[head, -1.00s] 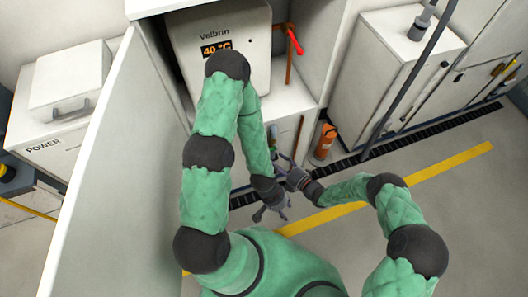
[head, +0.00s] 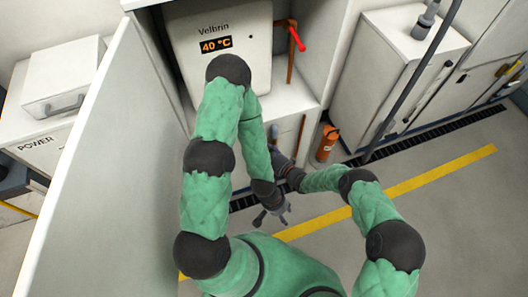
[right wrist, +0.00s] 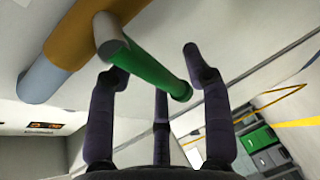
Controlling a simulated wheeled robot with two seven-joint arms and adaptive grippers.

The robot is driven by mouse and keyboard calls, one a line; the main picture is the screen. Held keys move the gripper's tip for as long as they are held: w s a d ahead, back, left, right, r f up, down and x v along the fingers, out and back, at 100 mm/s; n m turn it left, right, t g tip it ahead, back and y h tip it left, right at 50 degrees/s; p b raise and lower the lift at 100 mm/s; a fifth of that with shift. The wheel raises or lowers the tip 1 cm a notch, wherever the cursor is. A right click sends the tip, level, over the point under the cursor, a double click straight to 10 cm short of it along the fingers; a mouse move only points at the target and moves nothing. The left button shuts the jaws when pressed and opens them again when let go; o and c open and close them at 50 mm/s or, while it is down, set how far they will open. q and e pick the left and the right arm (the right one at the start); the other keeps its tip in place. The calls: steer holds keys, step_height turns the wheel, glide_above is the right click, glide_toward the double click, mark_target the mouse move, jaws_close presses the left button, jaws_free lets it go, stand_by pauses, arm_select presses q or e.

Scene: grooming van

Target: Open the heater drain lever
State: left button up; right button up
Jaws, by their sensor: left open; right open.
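The heater (head: 180,55), a white box marked Velbrin with a 40 °C display, sits in the cabinet at top centre in the head view. In the right wrist view a green-handled lever (right wrist: 150,66) juts from a grey stub on a copper-coloured pipe (right wrist: 72,38). My right gripper (right wrist: 157,68) is open, its fingers around the green handle; I cannot tell whether they touch it. My left gripper (head: 274,214) is open and empty, low over the floor. The green lever is hidden in the head view.
A red-handled valve (head: 297,38) is on the pipe right of the heater. An orange cylinder (head: 326,143) stands on the floor by the cabinet. A large white panel (head: 105,165) bounds the left side. Open floor lies to the lower right.

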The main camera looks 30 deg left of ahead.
jaws_close()
steer(key=m+b, duration=0.1)
steer(key=r+m+y+b, duration=0.1)
steer(key=shift+w+d+r+m+y, duration=0.2)
steer(key=shift+r+m+y, duration=0.1)
steer(key=shift+m, duration=0.1)
steer(key=shift+w+d+r+m+y+b, duration=0.2)
steer(key=shift+r+m+y+b, duration=0.15)
steer(key=shift+m, duration=0.45)
steer(key=shift+w+d+r+m+y+b, duration=0.15)
steer(key=shift+r+m+y+b, duration=0.25)
steer(key=shift+m, duration=0.4)
steer(key=shift+a, duration=0.1)
jaws_free()
